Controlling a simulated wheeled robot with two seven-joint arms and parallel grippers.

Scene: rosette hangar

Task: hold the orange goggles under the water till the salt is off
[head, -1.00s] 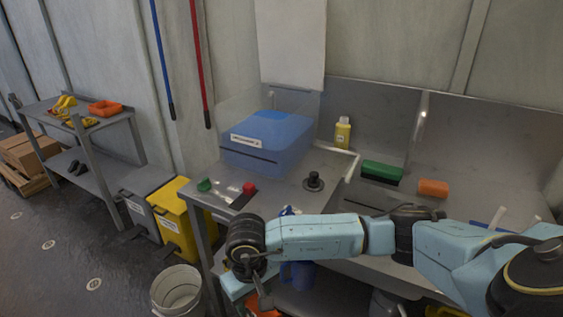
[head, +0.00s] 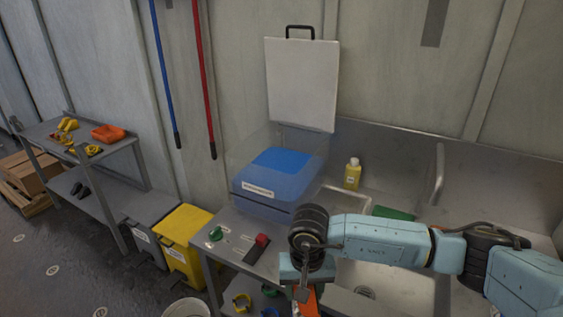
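My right gripper (head: 303,289) comes in from the right and points down at the bottom of the head view, over the near left edge of the steel sink (head: 395,282). An orange thing (head: 305,303) shows right at its fingertips; I take it to be the orange goggles, held in the shut fingers. The picture's lower edge cuts it off, so its full shape is hidden. The tap (head: 438,178) stands at the back right of the sink. I cannot make out running water or salt. My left gripper is not in view.
A blue clear-lidded box (head: 275,182) stands on the counter, with a red-handled tool (head: 257,247) before it. A yellow bottle (head: 352,174) and a green block (head: 393,213) are behind my arm. Yellow (head: 187,243) and grey bins stand left. A shelf holds an orange tray-like thing (head: 108,133).

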